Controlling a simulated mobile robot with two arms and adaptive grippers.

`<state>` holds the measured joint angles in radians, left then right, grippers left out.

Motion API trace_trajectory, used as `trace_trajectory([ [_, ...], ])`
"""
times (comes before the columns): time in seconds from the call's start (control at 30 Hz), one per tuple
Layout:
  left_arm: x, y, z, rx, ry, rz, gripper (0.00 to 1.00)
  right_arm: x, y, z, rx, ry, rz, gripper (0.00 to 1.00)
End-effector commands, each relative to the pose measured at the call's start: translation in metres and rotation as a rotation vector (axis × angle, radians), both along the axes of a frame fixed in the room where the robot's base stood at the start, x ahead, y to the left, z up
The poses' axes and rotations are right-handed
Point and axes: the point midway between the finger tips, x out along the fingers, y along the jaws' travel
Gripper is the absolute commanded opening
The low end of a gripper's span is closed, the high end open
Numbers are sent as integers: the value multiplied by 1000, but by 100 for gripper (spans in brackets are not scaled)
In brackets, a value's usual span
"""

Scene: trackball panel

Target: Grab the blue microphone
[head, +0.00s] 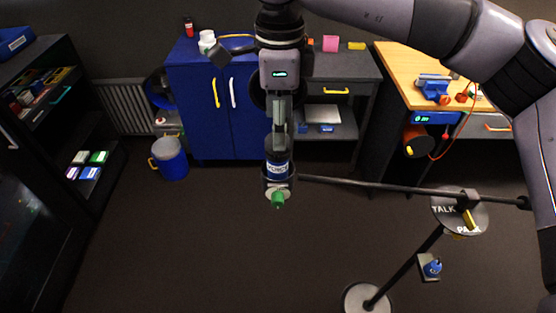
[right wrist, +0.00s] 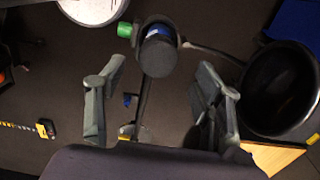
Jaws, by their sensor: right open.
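The microphone (head: 278,168) has a dark upper end, a blue band with white lettering and a green tip at its lower end. It hangs upright at the end of a thin dark boom (head: 380,185). My right gripper (head: 279,128) points down just above its dark end. In the right wrist view the right gripper (right wrist: 161,72) is open, with its fingers wide apart. The microphone (right wrist: 158,52) shows between and beyond the fingertips there, and I see no finger contact. My left gripper is not in view.
A blue cabinet (head: 200,110) stands behind, a wooden workbench (head: 405,70) at right.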

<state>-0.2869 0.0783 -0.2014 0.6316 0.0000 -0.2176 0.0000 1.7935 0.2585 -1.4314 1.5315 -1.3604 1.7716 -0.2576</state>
Motion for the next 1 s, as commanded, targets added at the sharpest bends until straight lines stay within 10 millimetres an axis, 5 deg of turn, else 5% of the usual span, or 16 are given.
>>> trace_trajectory([
  [0.33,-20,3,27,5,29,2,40,-3,2,-43,0,3,-1,61],
  [0.63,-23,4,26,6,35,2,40,-3,2,-50,0,1,0,61],
  [1.0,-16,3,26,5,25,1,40,-3,2,-49,0,1,0,36],
])
